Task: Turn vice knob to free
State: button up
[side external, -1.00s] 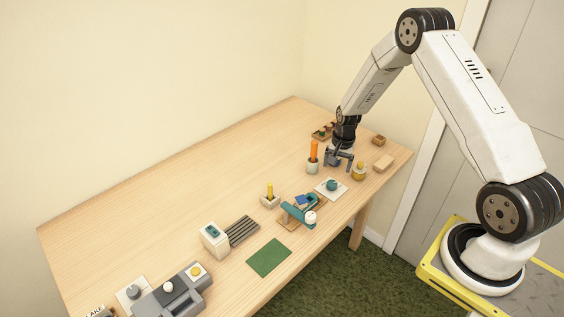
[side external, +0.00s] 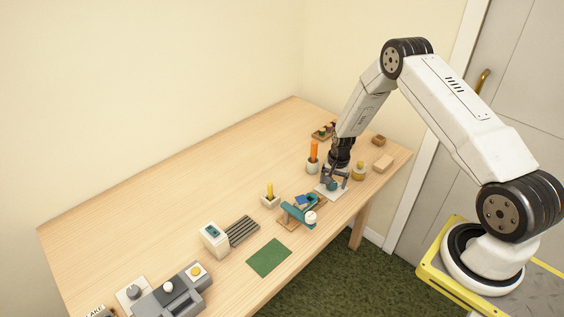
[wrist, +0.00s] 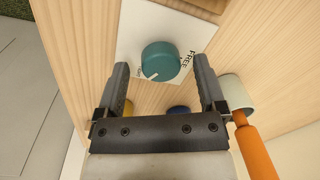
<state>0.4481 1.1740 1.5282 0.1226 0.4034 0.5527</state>
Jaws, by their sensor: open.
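The teal knob (wrist: 160,61) sits on a white plate (wrist: 135,40) on the table. Its white mark points to the lower left, at a small label that I cannot read; the word FREE is printed at the plate's right. My gripper (wrist: 161,66) is open, with one finger on each side of the knob in the picture; I see no contact. In the side external view my gripper (side external: 334,177) is just over the plate (side external: 322,191) and partly hides the knob (side external: 332,186). A teal device (side external: 297,213) with a white ball end and a blue piece stands next to the plate.
An orange stick in a pale cup (side external: 312,167) stands close to my gripper, as does a yellow round object (side external: 358,173). A wooden block (side external: 383,163) lies behind. A yellow stick in a holder (side external: 270,200) and a green mat (side external: 269,258) are farther left.

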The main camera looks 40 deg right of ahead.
jog(key=shift+f, duration=0.1)
grip_shut()
dwell(0.3)
jog(key=shift+n, duration=0.4)
jog(key=n, duration=1.1)
jog(key=shift+n+g, duration=0.4)
jog(key=n, duration=0.5)
jog(key=shift+w, duration=0.1)
jog(key=n, duration=0.6)
jog(key=shift+g, duration=0.3)
jog(key=shift+n, duration=0.3)
